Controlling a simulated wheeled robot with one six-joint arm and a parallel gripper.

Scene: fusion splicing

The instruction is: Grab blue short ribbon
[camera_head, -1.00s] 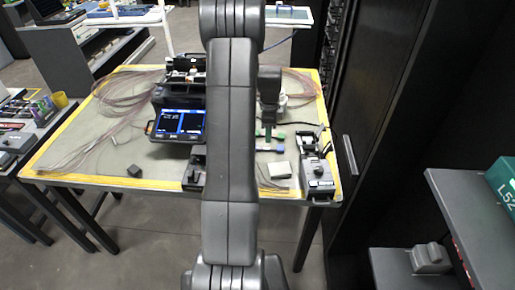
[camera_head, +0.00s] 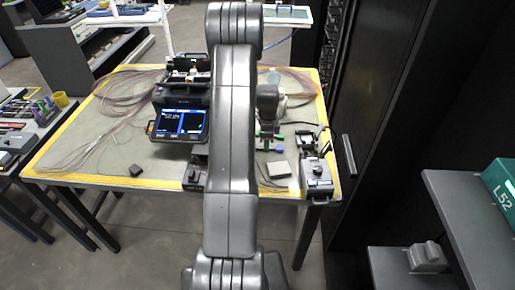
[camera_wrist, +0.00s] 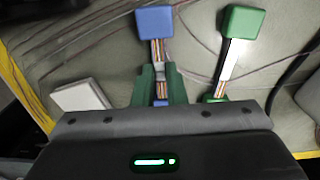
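The blue short ribbon has a blue end block (camera_wrist: 157,22) at the top of the wrist view, with a thin multicoloured strip (camera_wrist: 158,50) running down from it. My gripper (camera_wrist: 161,80) points down at the table, its two green fingers on either side of the strip. A grey piece and a bit of blue show between the fingers. I cannot tell whether the fingers press on the ribbon. In the head view my gripper (camera_head: 267,138) is low over the right part of the table, partly behind my arm.
A green-ended ribbon (camera_wrist: 242,22) lies close on the right in the wrist view. A pale block (camera_wrist: 80,96) lies to the left. The splicer with a blue screen (camera_head: 180,122) stands left of my arm. A dark device (camera_head: 317,178) sits near the table's right edge.

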